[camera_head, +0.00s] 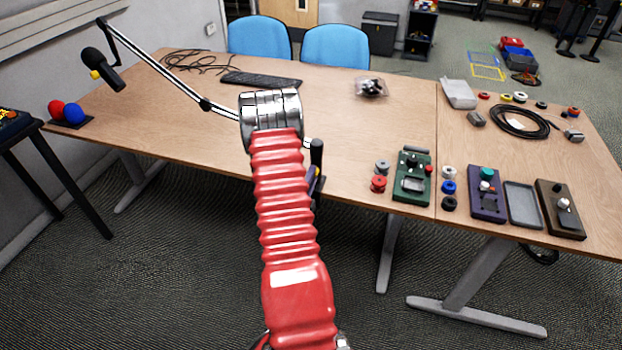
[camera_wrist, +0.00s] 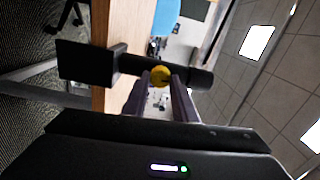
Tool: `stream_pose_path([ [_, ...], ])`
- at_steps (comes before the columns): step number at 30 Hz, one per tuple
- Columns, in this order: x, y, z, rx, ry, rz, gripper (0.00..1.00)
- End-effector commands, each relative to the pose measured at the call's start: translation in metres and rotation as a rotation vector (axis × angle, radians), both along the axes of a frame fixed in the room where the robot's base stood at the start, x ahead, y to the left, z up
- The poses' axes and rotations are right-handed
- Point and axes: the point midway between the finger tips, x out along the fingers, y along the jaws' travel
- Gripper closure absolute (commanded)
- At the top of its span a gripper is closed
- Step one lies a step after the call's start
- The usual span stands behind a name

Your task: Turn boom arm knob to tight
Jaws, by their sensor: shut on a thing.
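The boom arm (camera_head: 176,80) reaches from the table's front edge up to the left, with a black microphone (camera_head: 103,70) at its far end. Its black post (camera_head: 317,152) stands at the table edge, partly behind my red arm. In the wrist view the black post and clamp (camera_wrist: 85,62) lie across the picture, with a round yellow knob (camera_wrist: 160,74) on the side facing me. My gripper (camera_wrist: 161,81) has a finger on either side of the knob and is shut on it. The knob's turn position cannot be told. The head view mostly hides my gripper behind my arm.
The wooden table (camera_head: 330,125) holds a keyboard (camera_head: 261,79), a clear box (camera_head: 371,88), a green device (camera_head: 412,178) and a coiled black cable (camera_head: 520,121). Two blue chairs (camera_head: 335,45) stand behind. The tabletop middle is mostly clear.

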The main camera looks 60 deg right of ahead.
Motion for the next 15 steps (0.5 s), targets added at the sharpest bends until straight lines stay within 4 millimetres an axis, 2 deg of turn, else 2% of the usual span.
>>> stream_pose_path([
  [6,-0.0019,-0.0005,-0.0022,0.017,-0.076,-0.004,0.97],
  [15,-0.0024,-0.0005,-0.0029,0.022,-0.098,-0.005,0.97],
])
